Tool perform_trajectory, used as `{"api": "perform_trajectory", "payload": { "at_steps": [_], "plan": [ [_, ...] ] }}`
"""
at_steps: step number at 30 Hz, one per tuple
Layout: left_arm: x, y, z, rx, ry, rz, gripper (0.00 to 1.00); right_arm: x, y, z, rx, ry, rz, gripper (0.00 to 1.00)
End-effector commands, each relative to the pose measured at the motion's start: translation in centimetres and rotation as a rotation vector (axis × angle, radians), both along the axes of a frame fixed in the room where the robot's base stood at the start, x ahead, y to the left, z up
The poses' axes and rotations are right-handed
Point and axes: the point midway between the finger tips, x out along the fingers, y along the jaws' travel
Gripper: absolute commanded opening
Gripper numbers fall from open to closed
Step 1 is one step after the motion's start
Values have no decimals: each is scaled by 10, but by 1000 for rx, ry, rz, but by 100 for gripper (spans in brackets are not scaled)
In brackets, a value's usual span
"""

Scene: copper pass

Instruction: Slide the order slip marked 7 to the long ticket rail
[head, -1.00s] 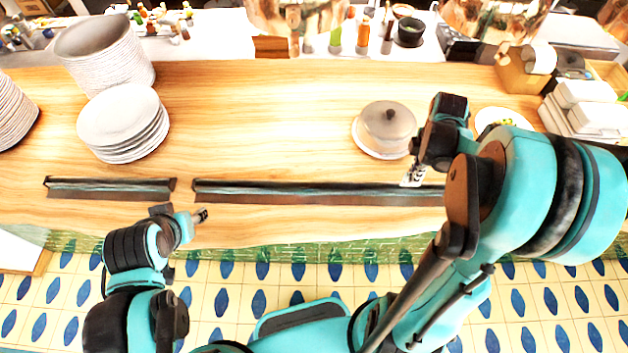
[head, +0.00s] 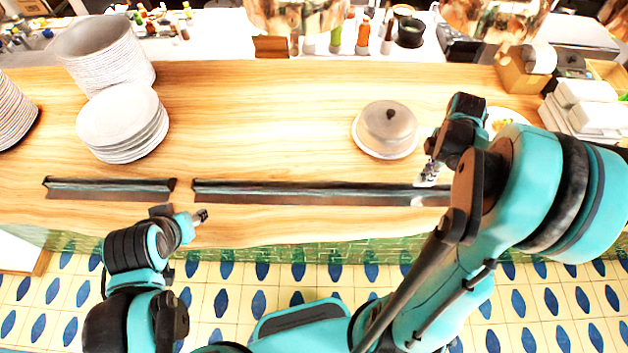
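The long ticket rail (head: 310,192) lies along the front of the wooden counter, with its right end hidden behind my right arm. My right gripper (head: 429,174) points down over the counter at the right part of this rail. A small pale patch (head: 418,201) shows at the rail just below its fingertips; it may be the order slip, but no number is readable. Whether the fingers hold anything is too small to tell. My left gripper (head: 201,216) is at the counter's front edge, below the left end of the long rail; its finger opening is unclear.
A shorter rail (head: 110,188) lies to the left, in line with the long one. Plate stacks (head: 122,118) stand at the back left. A domed plate (head: 388,127) sits left of my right gripper. White boxes (head: 590,105) stand at the far right. The middle counter is clear.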

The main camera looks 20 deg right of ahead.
Motion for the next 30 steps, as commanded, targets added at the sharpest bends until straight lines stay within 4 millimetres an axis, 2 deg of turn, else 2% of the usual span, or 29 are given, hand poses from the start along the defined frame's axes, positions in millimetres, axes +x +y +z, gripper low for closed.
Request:
{"api": "perform_trajectory", "payload": {
  "at_steps": [18, 30],
  "plan": [
    [0, 0, -4, 0, 0, 0, 46, -10, -36, 0, 0, 0, -1, 0],
    [0, 0, -4, 0, 0, 0, 46, -11, -39, 0, 0, 0, 0, 0]
  ]
}}
